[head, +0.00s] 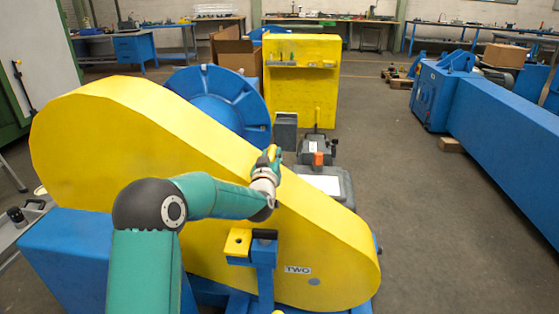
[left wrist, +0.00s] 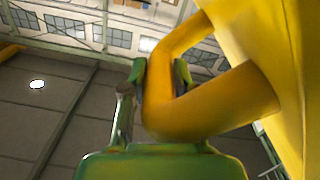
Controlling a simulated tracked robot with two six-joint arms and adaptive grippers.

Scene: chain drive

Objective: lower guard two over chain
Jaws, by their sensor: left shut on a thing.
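Guard two (head: 110,140) is a large yellow teardrop-shaped cover with a "TWO" label near its lower right end. It slopes down from upper left to lower right in the head view. My left gripper (head: 270,160) is at the guard's upper edge. In the left wrist view my left gripper (left wrist: 160,78) is shut on the guard's yellow bent handle (left wrist: 215,105), with a finger on each side of the bar. The chain is hidden behind the guard, and I cannot tell how far the guard sits above its seat. My right gripper is not in view.
A blue post with a yellow plate (head: 238,242) stands in front of the guard. A blue wheel (head: 222,100) and a grey motor unit (head: 318,150) are behind it. A yellow cabinet (head: 300,85) stands farther back. A long blue machine (head: 490,125) lies right, with open floor between.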

